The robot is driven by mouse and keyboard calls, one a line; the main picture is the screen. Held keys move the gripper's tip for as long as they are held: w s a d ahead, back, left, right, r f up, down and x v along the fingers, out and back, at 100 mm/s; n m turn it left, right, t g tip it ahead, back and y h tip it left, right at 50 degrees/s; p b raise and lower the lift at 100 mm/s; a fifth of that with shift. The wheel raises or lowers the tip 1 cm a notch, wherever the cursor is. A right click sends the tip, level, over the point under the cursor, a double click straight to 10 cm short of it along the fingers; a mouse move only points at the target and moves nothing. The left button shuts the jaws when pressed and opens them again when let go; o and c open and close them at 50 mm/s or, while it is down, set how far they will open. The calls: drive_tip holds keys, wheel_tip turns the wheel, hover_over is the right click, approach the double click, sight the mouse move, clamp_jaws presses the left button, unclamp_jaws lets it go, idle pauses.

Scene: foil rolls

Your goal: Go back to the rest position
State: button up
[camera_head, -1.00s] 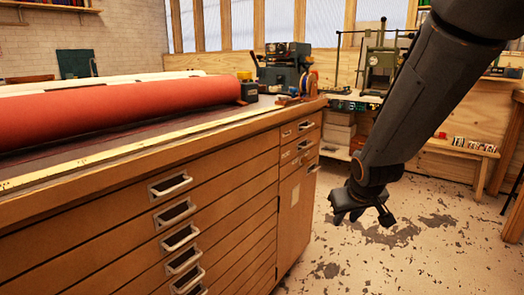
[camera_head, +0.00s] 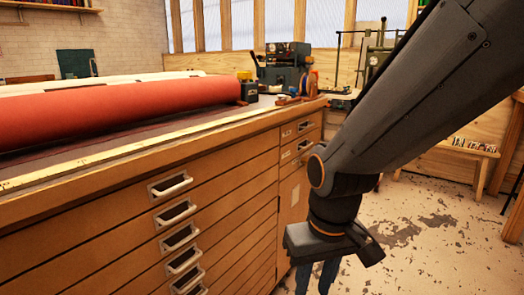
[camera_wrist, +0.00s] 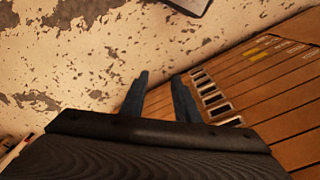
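My gripper (camera_head: 317,277) hangs pointing down beside the right end of the wooden drawer cabinet (camera_head: 130,205), over the floor. In the wrist view my gripper (camera_wrist: 160,88) shows two blue-grey fingers with a gap between them and nothing held. Its fingertips are apart from the cabinet drawers, which show at the right of the wrist view. The arm comes in from the upper right of the head view.
A red roll (camera_head: 120,108) and a white roll (camera_head: 100,78) lie on the cabinet top. A dark machine (camera_head: 285,68) stands behind the cabinet's far end. A low wooden shelf (camera_head: 470,148) stands at the right. The worn floor (camera_head: 420,240) is clear at the right.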

drive_tip(key=s+a+r+n+g, duration=0.1)
drive_tip(key=s+a+r+n, duration=0.1)
drive_tip(key=s+a, duration=0.25)
drive_tip(key=s+d+r+m+p, duration=0.1)
drive_tip(key=d+r+m+p, duration=0.4)
drive_tip(key=d+r+p, duration=0.9)
wheel_tip(320, 180, up, 3)
drive_tip(key=p, duration=0.9)
drive_tip(key=shift+h, duration=0.3)
drive_tip(key=shift+s+d, duration=0.1)
drive_tip(key=shift+d, duration=0.05)
drive_tip(key=shift+c, duration=0.5)
